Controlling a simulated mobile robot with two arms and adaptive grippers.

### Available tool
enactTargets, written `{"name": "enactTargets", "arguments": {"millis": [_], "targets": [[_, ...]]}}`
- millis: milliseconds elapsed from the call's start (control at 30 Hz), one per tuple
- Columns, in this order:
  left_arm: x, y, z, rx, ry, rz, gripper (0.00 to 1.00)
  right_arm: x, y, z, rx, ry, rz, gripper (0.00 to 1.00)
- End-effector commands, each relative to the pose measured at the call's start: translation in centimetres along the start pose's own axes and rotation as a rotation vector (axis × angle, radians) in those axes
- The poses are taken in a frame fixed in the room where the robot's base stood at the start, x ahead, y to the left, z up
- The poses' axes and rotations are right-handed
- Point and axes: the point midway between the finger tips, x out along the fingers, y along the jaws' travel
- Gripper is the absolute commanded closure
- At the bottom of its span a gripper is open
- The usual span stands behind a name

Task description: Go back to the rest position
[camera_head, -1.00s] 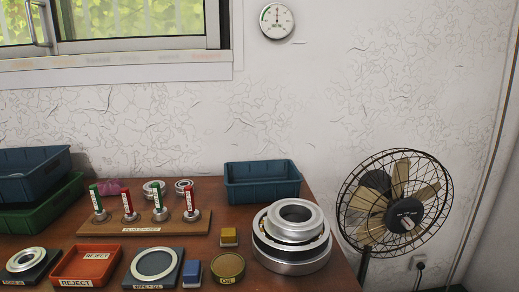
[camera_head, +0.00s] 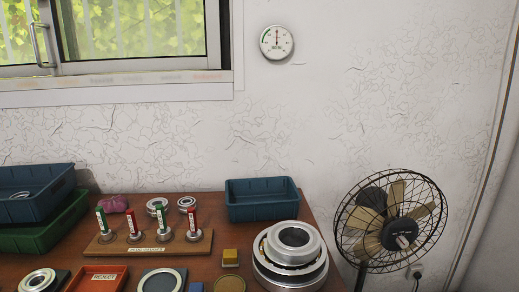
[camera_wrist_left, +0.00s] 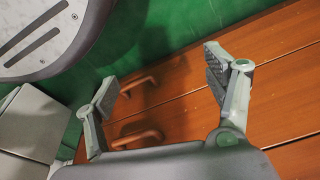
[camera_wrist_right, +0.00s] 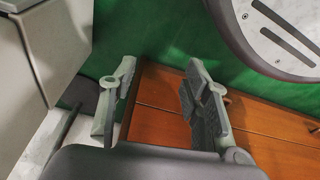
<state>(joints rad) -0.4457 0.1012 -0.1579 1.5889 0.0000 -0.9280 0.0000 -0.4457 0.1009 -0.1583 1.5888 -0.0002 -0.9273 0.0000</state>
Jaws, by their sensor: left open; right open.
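My left gripper (camera_wrist_left: 165,85) is open and empty in the left wrist view, with wooden drawer fronts and a green floor beyond its fingers. My right gripper (camera_wrist_right: 155,95) is open and empty in the right wrist view, over a similar wooden front (camera_wrist_right: 160,115) and green floor. Neither gripper nor arm shows in the head view. The brown table (camera_head: 330,225) in the head view carries the bearing parts. A plug gauge stand (camera_head: 110,248) holds several pegs with red or green handles.
A large stack of bearing rings (camera_head: 290,262) stands at the table's right. A blue bin (camera_head: 262,208) is behind it. Blue (camera_head: 40,205) and green (camera_head: 30,240) bins are stacked at left. A red reject tray (camera_head: 80,280) is in front. A fan (camera_head: 392,225) stands right of the table.

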Motion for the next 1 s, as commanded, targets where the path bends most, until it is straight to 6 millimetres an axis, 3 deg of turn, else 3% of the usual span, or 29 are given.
{"name": "enactTargets", "arguments": {"millis": [300,600,800,1000], "targets": [[1.7,0.4,7.4,0.012,-0.06,0.007,0.23,1.7,-0.3,7.4,-0.012,-0.06,-0.006,0.56],[1.0,0.4,15.2,0.023,-0.102,0.01,0.23,1.0,-0.3,15.2,-0.023,-0.103,-0.01,0.56],[0.6,0.3,17.7,0.027,-0.112,0.011,0.23,0.5,-0.3,17.7,-0.027,-0.113,-0.01,0.56],[0.7,0.3,18.1,0.028,-0.113,0.011,0.23,0.7,-0.3,18.1,-0.027,-0.114,-0.01,0.56]]}}
